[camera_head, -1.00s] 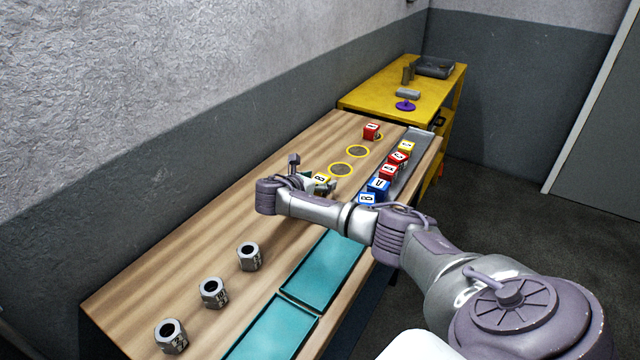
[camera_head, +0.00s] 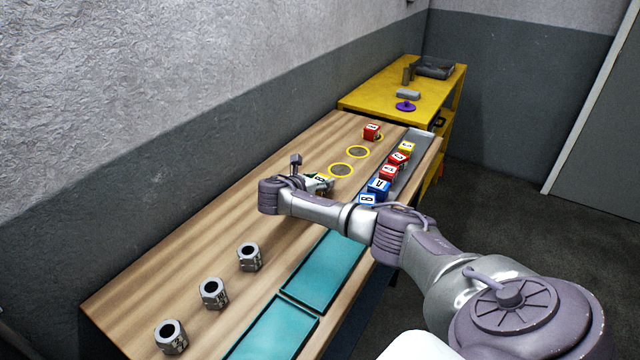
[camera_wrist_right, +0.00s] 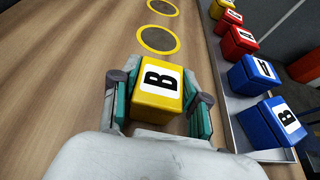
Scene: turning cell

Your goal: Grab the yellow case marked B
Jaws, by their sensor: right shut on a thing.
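The yellow case marked B (camera_wrist_right: 158,92) sits between the teal-lined fingers of my right gripper (camera_wrist_right: 160,105) in the right wrist view. The fingers are shut on its two sides, and its white label with a black B faces up. In the head view my right gripper (camera_head: 318,184) is low over the wooden table, and the case is mostly hidden by it. I cannot tell whether the case touches the table. My left gripper does not show.
A grey tray (camera_wrist_right: 222,84) with red, blue and yellow cases lies right of the gripper. Yellow rings (camera_head: 341,170) mark the table beyond; a red case (camera_head: 371,132) stands past them. Hex nuts (camera_head: 249,257) and teal trays (camera_head: 322,270) are nearer.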

